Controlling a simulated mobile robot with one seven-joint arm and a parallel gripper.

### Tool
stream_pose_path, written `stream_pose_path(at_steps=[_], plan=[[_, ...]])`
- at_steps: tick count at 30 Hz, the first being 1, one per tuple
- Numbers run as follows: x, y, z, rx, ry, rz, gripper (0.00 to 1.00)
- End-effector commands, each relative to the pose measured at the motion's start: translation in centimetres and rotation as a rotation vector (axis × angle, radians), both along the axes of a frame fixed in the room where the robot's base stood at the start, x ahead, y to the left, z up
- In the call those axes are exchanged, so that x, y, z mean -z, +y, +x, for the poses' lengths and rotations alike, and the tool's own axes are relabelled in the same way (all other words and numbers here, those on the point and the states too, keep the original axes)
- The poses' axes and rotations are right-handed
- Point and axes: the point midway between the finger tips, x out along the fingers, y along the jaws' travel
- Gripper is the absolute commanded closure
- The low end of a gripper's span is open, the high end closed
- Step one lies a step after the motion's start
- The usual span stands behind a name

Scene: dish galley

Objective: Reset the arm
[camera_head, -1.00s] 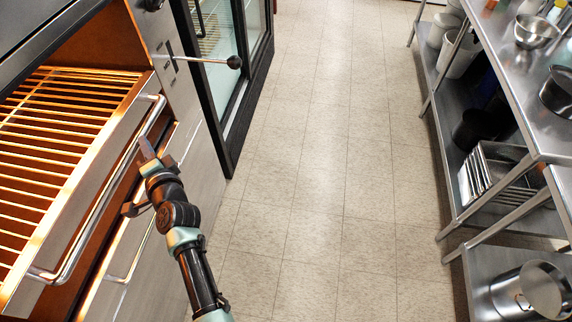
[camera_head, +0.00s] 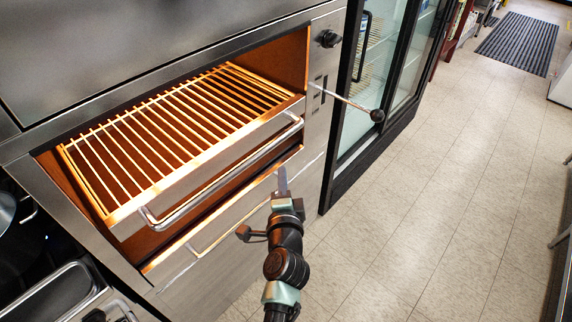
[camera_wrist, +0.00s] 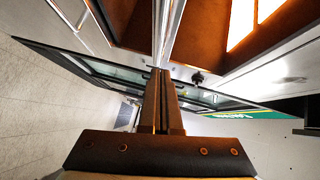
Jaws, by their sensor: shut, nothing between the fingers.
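My gripper (camera_head: 283,181) is in front of the pulled-out rack drawer of the oven, just to the front right of its handle bar in the head view. In the wrist view my gripper (camera_wrist: 160,74) shows its two fingers closed together with nothing between them. The drawer's chrome handle (camera_head: 225,178) runs along its front edge. I cannot tell whether the fingertips touch it.
The glowing wire rack (camera_head: 170,125) sticks out of the steel oven. A lever with a black knob (camera_head: 377,115) juts out at the right. A glass-door fridge (camera_head: 385,70) stands beyond. The tiled floor (camera_head: 430,220) at the right is clear. A dark mat (camera_head: 517,43) lies far off.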

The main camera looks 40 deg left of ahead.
Motion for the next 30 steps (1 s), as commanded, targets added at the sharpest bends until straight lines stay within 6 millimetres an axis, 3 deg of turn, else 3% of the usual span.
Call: stream_pose_path(at_steps=[9,20,23,25,30], plan=[[-0.4,-2.5,-2.7,0.004,0.001,0.000,1.00],[-1.2,-2.9,-2.7,0.008,-0.018,-0.006,1.00],[-4.0,-3.6,-1.4,0.020,-0.095,-0.035,1.00],[-7.6,-4.5,-0.1,0.038,-0.193,-0.080,1.00],[-19.4,-8.7,2.6,0.142,-0.509,-0.256,1.00]])
